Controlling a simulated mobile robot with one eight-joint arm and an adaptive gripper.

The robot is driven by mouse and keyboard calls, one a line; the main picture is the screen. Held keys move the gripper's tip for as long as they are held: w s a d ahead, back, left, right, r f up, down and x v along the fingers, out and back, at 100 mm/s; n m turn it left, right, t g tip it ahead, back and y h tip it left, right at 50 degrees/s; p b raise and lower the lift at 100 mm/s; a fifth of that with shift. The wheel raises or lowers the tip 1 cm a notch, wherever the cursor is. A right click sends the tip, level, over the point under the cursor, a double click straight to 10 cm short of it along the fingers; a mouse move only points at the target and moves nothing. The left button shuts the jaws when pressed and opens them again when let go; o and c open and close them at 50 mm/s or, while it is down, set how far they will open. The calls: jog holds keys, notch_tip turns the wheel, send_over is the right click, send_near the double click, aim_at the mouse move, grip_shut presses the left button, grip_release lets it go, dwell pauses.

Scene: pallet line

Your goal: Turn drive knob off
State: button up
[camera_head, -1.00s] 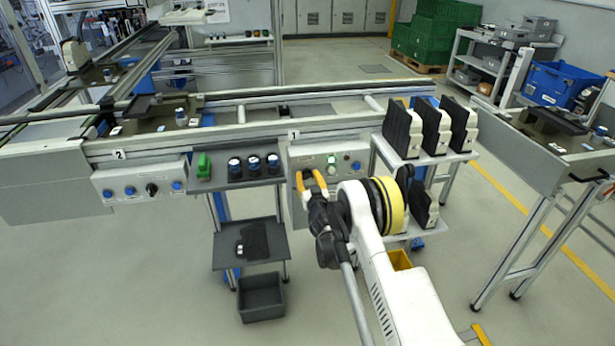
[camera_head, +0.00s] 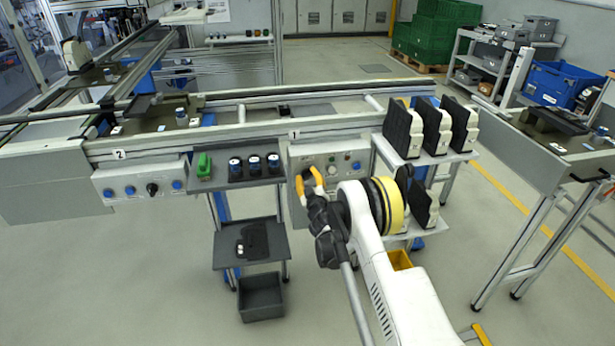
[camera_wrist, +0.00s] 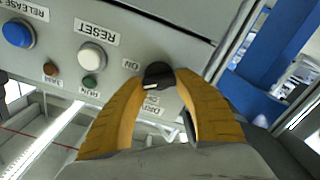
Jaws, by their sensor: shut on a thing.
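The drive knob (camera_wrist: 158,74) is black, with a pale mark along its lower edge, in the wrist view. It is on the grey control panel (camera_wrist: 112,25), beside the upside-down "ON" and "DRIVE" labels. My gripper (camera_head: 309,174) has yellow fingers, shut on the knob from both sides. The knob's exact setting is hard to read.
A white reset button (camera_wrist: 92,57), a blue release button (camera_wrist: 18,33), a small green lamp (camera_wrist: 89,81) and a red one (camera_wrist: 51,70) are near the knob. A shelf (camera_head: 448,156) with black-and-white parts stands right of the panel. A grey bin (camera_head: 261,300) is below left.

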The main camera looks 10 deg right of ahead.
jog(key=n, duration=0.5)
jog(key=shift+a+n, duration=0.1)
jog(key=shift+n, duration=0.2)
jog(key=n, duration=0.5)
jog(key=shift+f+n, duration=0.2)
jog(key=shift+n, duration=0.2)
jog(key=o, duration=1.2)
jog(key=shift+c, duration=0.2)
jog(key=s, duration=0.7)
jog(key=shift+s, duration=0.25)
